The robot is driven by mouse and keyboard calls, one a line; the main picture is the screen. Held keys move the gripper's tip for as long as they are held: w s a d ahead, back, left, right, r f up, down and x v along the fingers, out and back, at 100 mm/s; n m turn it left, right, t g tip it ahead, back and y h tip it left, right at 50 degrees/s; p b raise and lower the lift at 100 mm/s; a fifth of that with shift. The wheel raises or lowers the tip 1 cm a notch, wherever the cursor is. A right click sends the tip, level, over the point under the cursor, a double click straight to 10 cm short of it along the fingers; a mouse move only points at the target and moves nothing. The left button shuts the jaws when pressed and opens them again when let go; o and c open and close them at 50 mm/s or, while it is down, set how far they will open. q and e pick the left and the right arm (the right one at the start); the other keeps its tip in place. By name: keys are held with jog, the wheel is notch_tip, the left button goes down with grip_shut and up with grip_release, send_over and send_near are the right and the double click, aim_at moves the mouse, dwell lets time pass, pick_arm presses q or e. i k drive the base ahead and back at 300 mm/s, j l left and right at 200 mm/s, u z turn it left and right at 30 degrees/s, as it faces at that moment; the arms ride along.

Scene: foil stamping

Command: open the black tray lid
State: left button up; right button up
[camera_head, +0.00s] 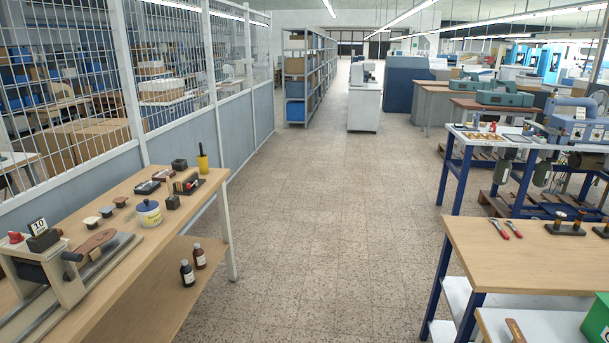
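A small dark flat tray (149,187) lies on the left wooden workbench, with something pale on its top. Behind it, a black tray or stand (190,186) holds small upright pieces, one of them red. A small black box (179,164) stands near the back of the bench. I cannot tell which of these is the black tray with the lid, or whether a lid is open or shut. Neither of my grippers is in view.
The left workbench (135,235) also holds a white-and-blue jar (149,213), a yellow cup (203,163) and a stamping machine (55,265). Two brown bottles (187,273) stand on its lower shelf. The right wooden table (535,258) carries red-handled pliers (500,229). The speckled aisle floor (310,210) is clear.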

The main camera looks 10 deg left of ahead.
aim_at(147, 185)
jog(key=i+u, duration=0.25)
jog(key=i, duration=0.25)
jog(key=i+u, duration=0.2)
jog(key=i, duration=0.3)
jog(key=i+l+u, duration=0.1)
jog(key=i+u, duration=0.15)
jog(key=i, duration=0.25)
jog(key=i+l+u, duration=0.25)
jog(key=i, duration=0.25)
jog(key=i+l+u, duration=0.2)
jog(key=i, duration=0.25)
